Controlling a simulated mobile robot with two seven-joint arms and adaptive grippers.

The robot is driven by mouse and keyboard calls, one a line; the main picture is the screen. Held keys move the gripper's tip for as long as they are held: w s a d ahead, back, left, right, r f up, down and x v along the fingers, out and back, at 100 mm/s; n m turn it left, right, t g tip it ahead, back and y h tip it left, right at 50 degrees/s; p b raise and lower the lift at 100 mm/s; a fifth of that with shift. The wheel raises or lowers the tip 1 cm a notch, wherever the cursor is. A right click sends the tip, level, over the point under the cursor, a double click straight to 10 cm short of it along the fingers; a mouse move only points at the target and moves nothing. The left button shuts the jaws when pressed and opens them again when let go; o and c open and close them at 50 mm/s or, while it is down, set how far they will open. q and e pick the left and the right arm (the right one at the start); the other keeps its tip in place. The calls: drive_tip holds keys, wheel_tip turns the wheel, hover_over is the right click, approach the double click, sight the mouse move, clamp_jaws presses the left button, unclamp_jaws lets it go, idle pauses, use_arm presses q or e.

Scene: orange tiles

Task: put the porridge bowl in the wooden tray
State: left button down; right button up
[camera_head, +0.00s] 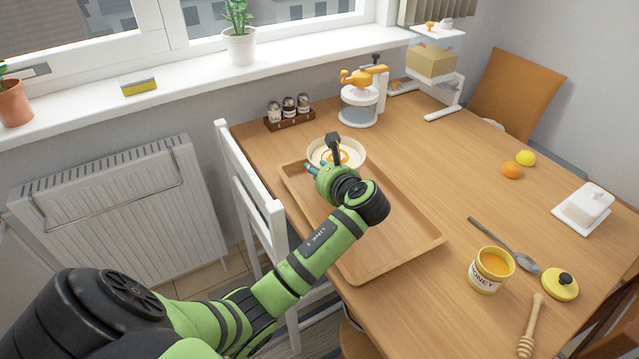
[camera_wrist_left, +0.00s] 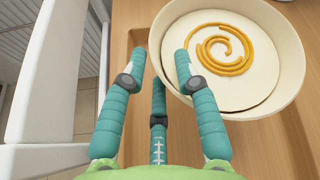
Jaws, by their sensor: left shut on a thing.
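The porridge bowl (camera_head: 350,148), cream with an orange swirl on white porridge, is at the far end of the wooden tray (camera_head: 395,262). In the left wrist view the bowl (camera_wrist_left: 285,95) fills the upper right, with a tray edge (camera_wrist_left: 137,38) beside it. My left gripper (camera_head: 324,165) is shut on the bowl's near-left rim; its teal fingers (camera_wrist_left: 160,58) straddle the rim. The bowl looks upright. I cannot tell whether its base touches the tray; the arm hides part of both. My right gripper is not in view.
A white chair (camera_head: 250,190) stands close along the tray's left side. A spice rack (camera_head: 289,113) and a juicer (camera_head: 360,100) stand behind the bowl. A honey jar (camera_head: 490,270), spoon (camera_head: 500,243) and dipper (camera_head: 531,325) lie right of the tray. The middle of the table is clear.

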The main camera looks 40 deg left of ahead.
use_arm(q)
wheel_tip(320, 180, down, 4)
drive_tip(key=shift+r, duration=0.1)
drive_tip(key=c, duration=0.9)
unclamp_jaws()
drive_tip(key=shift+d, duration=0.1)
drive_tip(key=shift+c, duration=0.2)
drive_tip(key=shift+s+d+r, duration=0.1)
drive_tip(key=shift+d, duration=0.15)
drive_tip(key=v, duration=1.1)
drive_tip(key=shift+s, duration=0.2)
drive_tip(key=shift+d, duration=0.15)
